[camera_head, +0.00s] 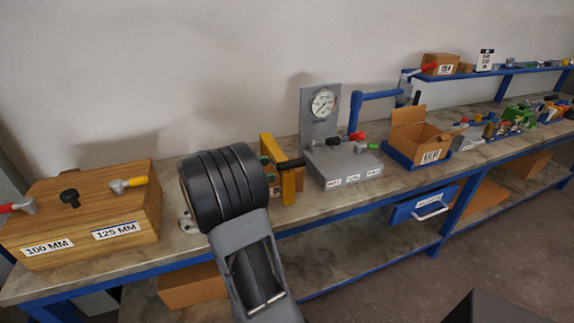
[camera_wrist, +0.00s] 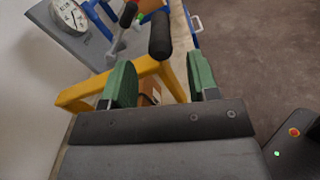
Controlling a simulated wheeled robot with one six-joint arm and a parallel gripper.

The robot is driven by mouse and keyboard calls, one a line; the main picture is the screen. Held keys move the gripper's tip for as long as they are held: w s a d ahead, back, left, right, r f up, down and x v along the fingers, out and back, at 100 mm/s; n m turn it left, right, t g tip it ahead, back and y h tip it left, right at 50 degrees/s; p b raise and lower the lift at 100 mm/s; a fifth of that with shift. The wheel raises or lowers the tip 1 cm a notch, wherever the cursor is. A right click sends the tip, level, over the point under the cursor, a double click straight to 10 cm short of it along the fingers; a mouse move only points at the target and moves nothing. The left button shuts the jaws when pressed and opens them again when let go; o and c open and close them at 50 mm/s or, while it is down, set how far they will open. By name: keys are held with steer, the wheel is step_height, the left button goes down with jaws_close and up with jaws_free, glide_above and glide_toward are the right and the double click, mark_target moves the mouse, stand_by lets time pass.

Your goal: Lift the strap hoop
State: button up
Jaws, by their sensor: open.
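A yellow frame (camera_head: 287,185) with a black bar handle (camera_head: 292,163) stands on the bench, left of the gauge stand; it looks like the strap hoop, but I cannot be sure. In the wrist view the yellow frame (camera_wrist: 88,94) lies just beyond my gripper (camera_wrist: 160,62), and its black handle (camera_wrist: 160,37) points up between the fingers. My green-padded fingers are spread wide with nothing clamped between them. In the head view my dark arm covers much of the gripper and part of the frame's left side.
A grey gauge stand (camera_head: 341,165) with coloured handles is close on the right. A wooden box (camera_head: 90,205) with handles stands at the left. An open cardboard box (camera_head: 420,138) sits further right. The bench's blue front edge (camera_head: 330,220) is near.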

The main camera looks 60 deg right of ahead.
mark_target(305, 161)
steer(key=x, duration=0.6)
steer(key=shift+s+d+p, duration=0.25)
steer(key=shift+p, duration=0.05)
steer(key=shift+c, duration=0.3)
jaws_close()
